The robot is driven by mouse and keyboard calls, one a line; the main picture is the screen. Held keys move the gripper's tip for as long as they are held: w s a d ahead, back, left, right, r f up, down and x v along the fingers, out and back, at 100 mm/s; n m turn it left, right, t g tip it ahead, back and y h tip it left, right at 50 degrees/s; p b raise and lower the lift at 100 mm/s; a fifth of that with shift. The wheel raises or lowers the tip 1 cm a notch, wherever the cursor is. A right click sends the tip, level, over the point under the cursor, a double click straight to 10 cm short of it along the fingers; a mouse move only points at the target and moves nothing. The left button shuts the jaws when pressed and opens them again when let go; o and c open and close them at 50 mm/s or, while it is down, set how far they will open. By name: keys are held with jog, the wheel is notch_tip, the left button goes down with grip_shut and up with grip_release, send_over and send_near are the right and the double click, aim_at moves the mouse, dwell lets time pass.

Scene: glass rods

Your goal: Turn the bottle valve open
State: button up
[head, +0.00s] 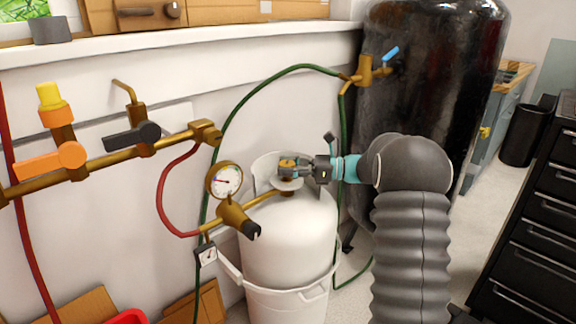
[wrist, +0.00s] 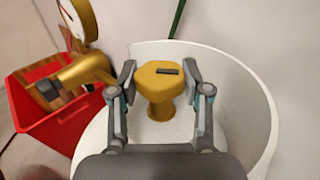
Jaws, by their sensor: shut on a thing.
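The bottle valve (wrist: 158,88) is a brass knob with a dark mark on top, standing on the white gas bottle (head: 288,235). In the head view the valve (head: 288,163) sits at the top of the bottle inside its white collar (wrist: 262,95). My gripper (wrist: 160,78) has one finger on each side of the knob and is shut on it. In the head view my gripper (head: 298,167) comes to the valve from the right. The lower part of the knob's stem shows between the fingers.
A brass regulator (head: 237,215) with a round gauge (head: 224,180) is to the left of the valve. A brass pipe with an orange handle (head: 58,160) and a black handle (head: 132,137) runs along the wall. A dark tank (head: 430,80) stands behind. A red bin (wrist: 40,125) is at lower left.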

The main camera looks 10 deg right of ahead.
jog(key=o, duration=1.2)
jog(key=shift+d, duration=0.1)
jog(key=v, duration=1.1)
jog(key=shift+s+d, duration=0.1)
jog(key=shift+d, duration=0.3)
